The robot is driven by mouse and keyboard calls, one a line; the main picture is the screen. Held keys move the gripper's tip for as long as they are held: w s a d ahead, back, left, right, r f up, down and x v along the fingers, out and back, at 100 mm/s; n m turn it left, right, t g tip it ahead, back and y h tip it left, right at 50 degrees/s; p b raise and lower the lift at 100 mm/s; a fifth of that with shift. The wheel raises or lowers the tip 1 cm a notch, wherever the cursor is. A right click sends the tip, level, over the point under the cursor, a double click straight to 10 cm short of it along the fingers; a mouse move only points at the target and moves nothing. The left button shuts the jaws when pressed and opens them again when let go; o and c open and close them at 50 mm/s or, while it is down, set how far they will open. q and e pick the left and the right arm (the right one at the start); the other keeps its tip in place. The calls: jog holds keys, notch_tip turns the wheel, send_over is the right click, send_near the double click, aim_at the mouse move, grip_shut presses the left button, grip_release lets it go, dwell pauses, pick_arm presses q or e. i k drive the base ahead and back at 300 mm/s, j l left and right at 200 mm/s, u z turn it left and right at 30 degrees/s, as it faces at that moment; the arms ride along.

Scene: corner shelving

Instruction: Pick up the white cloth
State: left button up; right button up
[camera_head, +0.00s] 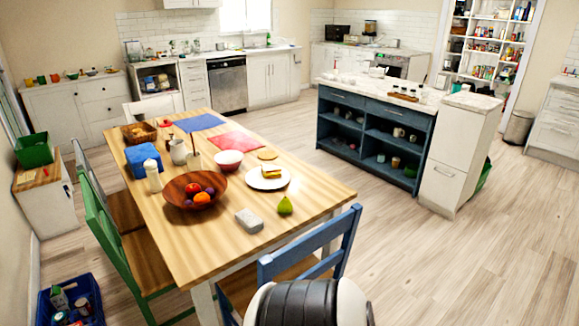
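I cannot make out a white cloth for certain. A small pale grey-white block-like item (249,221) lies on the near part of the wooden dining table (185,252); I cannot tell whether it is folded cloth. A blue flat cloth (200,122) and a pink-red flat cloth (238,142) lie at the table's far end. Neither of my grippers is in view.
The table also holds a fruit bowl (193,191), a plate with food (268,178) and a green pear (285,205). A blue chair (312,245) and green chair (105,225) flank it. Floor is clear between table and blue island (372,135).

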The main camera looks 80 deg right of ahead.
aim_at(252, 223)
jog(key=z, duration=2.2)
